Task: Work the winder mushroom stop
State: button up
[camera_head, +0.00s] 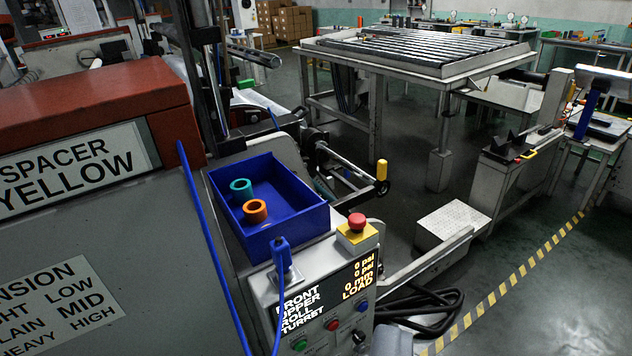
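The red mushroom stop (357,220) stands upright on a yellow block (357,238) at the top right corner of the winder's grey control panel (262,290). Nothing touches or covers it. Whether its head is pressed in or raised is hard to tell. The panel display (359,278) reads 0 psi, 0 psi, 0 mm and LOAD. Below are a red button (332,324), a blue button (361,306), a green button (299,344) and a dark knob (358,336). I cannot make out my gripper in this view.
A blue tray (313,219) with a teal ring (241,188) and an orange ring (255,210) sits just left of the stop. A blue cable (212,250) hangs in front. A yellow-handled crank (382,171) is behind. Open floor (560,290) lies right, with a striped line.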

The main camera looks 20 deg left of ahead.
aim_at(357, 220)
jog(key=u, duration=0.35)
jog(key=i, duration=0.85)
jog(key=u, duration=0.5)
jog(key=k, duration=0.85)
jog(key=u, duration=0.25)
jog(key=i, duration=0.85)
jog(key=z, duration=0.1)
